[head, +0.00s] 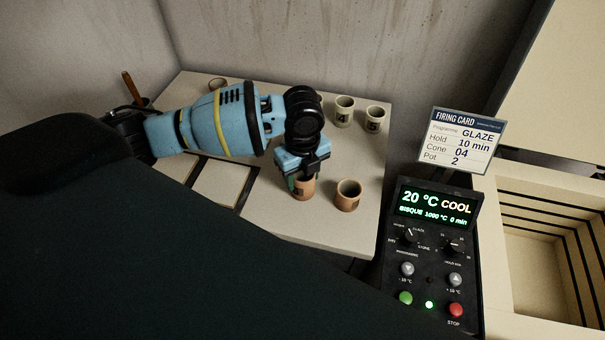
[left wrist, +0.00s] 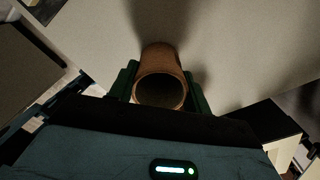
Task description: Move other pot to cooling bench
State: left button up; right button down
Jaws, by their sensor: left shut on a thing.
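My left gripper (head: 303,178) is shut on a brown clay pot (head: 304,190) over the front part of the pale table (head: 280,222). The held pot is upright, with its upper part hidden by the gripper in the head view. In the left wrist view the pot (left wrist: 160,75) sits between the green fingers, its dark round opening facing the camera. I cannot tell whether its base touches the table. A second brown pot (head: 348,195) stands just to its right, apart from it. My right gripper is not in view.
Two pale numbered pots (head: 344,111) (head: 375,119) stand at the back right of the table. Another pot (head: 218,85) is partly hidden behind my arm. The control panel (head: 436,209), firing card (head: 460,140) and open kiln (head: 548,262) stand to the right.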

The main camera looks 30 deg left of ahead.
pick_arm(q)
jog(key=shift+f, duration=0.15)
jog(key=o, duration=1)
jog(key=shift+r+p, duration=0.55)
jog(key=shift+r, duration=5.6)
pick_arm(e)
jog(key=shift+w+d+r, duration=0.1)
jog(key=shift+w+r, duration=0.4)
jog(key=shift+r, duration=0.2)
